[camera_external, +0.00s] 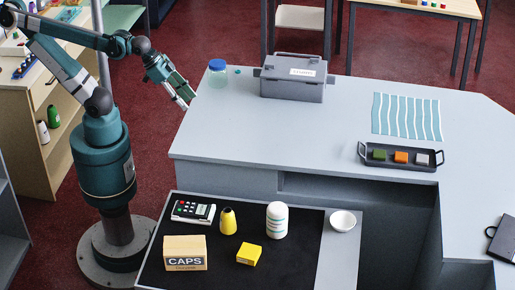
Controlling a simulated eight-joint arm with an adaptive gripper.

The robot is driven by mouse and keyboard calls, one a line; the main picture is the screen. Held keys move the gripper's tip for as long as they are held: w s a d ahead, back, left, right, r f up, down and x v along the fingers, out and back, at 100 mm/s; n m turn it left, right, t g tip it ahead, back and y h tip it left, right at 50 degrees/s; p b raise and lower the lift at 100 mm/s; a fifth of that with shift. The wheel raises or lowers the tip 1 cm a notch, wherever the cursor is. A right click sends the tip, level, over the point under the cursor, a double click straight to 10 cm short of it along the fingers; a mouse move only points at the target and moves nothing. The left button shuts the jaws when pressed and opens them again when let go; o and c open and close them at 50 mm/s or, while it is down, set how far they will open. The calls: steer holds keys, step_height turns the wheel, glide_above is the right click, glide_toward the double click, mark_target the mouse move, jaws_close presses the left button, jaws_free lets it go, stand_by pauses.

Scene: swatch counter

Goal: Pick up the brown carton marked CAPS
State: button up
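The brown carton marked CAPS (185,253) stands upright on the black mat of the lower counter, at the front left, with its dark label facing the camera. My gripper (188,102) is at the far left edge of the grey upper counter, well above and behind the carton and apart from it. Its fingers point down and to the right. The gripper is small in this view, and I cannot tell how far the fingers are apart. I see nothing between them.
Near the carton on the black mat (222,275) are a calculator-like device (193,211), a yellow bottle (228,221), a yellow block (249,255) and a white bottle (277,220). A white bowl (343,221) sits to the right. A jar (218,74) and grey box (293,78) stand farther back.

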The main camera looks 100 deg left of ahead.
stand_by(0.4)
steer(key=o, duration=2)
steer(key=shift+c, duration=0.2)
